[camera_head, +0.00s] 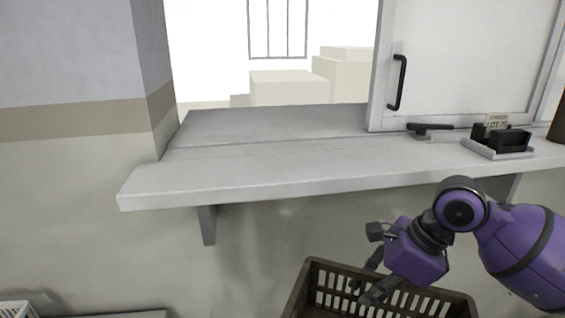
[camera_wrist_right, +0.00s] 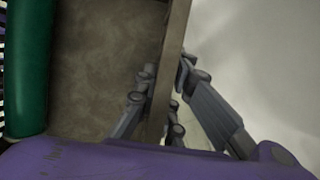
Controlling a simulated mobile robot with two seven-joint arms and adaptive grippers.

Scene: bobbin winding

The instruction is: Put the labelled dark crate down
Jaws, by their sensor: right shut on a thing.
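The dark brown crate (camera_head: 428,297) with slotted walls is at the bottom of the head view, below the sill; its lower part is cut off by the frame. My right gripper (camera_head: 368,288) is shut on the crate's far wall near the rim. In the right wrist view, the fingers of my right gripper (camera_wrist_right: 163,100) stand on either side of the crate wall (camera_wrist_right: 174,55). A green rounded thing (camera_wrist_right: 28,70) lies at the left of that view, on the crate's inner side. No label shows on the crate's visible faces. My left gripper is not in view.
A pale sill (camera_head: 250,168) runs above the crate, with a bracket (camera_head: 208,225) under it. A small tray (camera_head: 490,150) with dark holders and a lot card stands on its right part. A sliding panel (camera_head: 470,60) is behind. A white basket (camera_head: 14,309) shows at bottom left.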

